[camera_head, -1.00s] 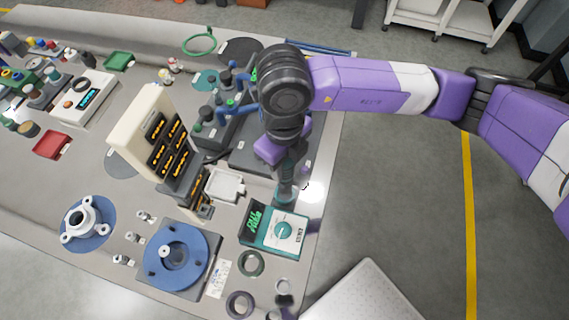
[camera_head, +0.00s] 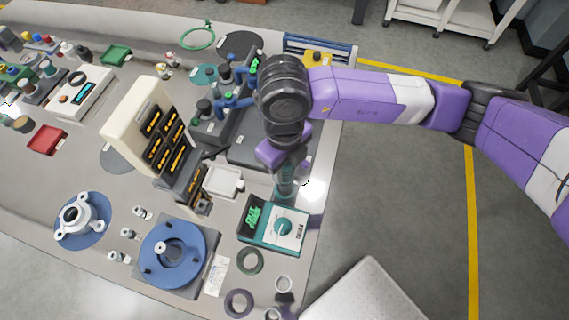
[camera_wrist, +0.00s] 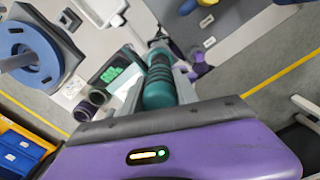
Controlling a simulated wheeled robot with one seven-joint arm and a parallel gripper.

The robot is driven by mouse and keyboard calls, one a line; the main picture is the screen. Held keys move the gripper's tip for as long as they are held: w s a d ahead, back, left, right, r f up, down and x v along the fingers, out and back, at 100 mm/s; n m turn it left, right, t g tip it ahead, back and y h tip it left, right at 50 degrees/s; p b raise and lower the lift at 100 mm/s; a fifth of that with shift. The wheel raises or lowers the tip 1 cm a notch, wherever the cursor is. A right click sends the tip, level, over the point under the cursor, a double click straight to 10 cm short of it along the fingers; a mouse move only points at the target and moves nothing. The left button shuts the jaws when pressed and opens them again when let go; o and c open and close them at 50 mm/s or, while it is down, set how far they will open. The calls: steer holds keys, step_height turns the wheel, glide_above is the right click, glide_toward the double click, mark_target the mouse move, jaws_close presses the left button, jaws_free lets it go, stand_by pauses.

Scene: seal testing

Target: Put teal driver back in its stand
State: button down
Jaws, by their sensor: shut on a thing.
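The teal driver (camera_wrist: 160,88) is held between the fingers of my gripper (camera_wrist: 158,70) in the wrist view. It also shows in the head view as a teal cylinder (camera_head: 285,183) below my wrist. My gripper (camera_head: 287,168) is shut on it, close to the far edge of a teal tester (camera_head: 272,226) with a green-lit display and a round dial. The driver's lower end is hidden, so I cannot tell whether it touches anything. I cannot clearly pick out the driver's stand; my arm covers part of the table behind the gripper.
A dark block with blue and green-topped parts (camera_head: 222,128) stands left of my wrist. A white tray (camera_head: 223,182) and a cream display panel (camera_head: 137,122) stand farther left. Rings (camera_head: 249,261) and a blue round fixture (camera_head: 173,252) lie toward the front.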

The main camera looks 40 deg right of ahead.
steer(key=shift+f+b, duration=0.4)
steer(key=shift+b, duration=0.2)
steer(key=c, duration=0.9)
jaws_free()
steer(key=shift+o, duration=0.2)
steer(key=shift+r, duration=0.1)
steer(key=shift+r+p, duration=1.5)
steer(key=shift+r, duration=0.95)
